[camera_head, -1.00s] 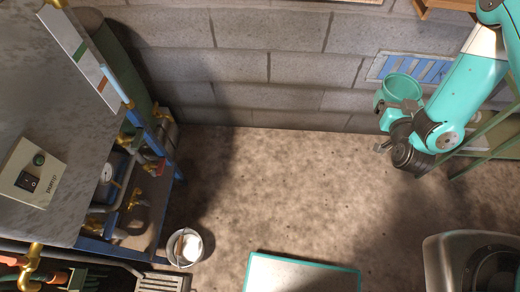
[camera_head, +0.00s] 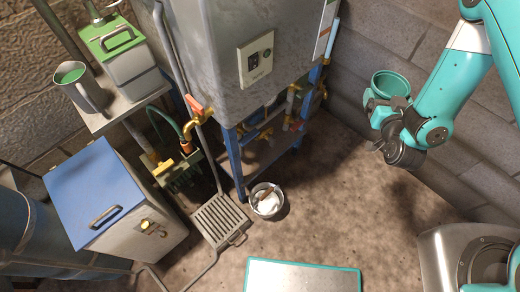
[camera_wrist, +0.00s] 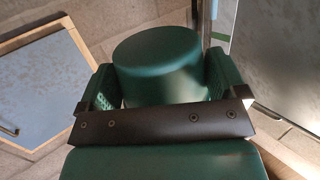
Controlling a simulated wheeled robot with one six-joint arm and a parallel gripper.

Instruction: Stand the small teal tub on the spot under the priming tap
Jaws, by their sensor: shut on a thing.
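The small teal tub (camera_head: 391,82) is held up in the air at the right of the head view, its open mouth facing up. My gripper (camera_head: 388,104) is shut on it. In the wrist view the tub (camera_wrist: 158,62) sits between the two fingers of my gripper (camera_wrist: 160,85). Several brass taps are on the still's pipework; one with a red handle (camera_head: 198,112) is at the tank's lower left corner, others are under the tank. I cannot tell which is the priming tap. No marked spot is clear to see.
A floor grate (camera_head: 219,219) lies in front of the still's blue frame (camera_head: 234,160). A grey bucket (camera_head: 266,200) with white contents stands beside it. A blue-topped box (camera_head: 95,190) is at left. A teal-edged panel (camera_head: 302,278) is at the bottom. The floor right of the bucket is clear.

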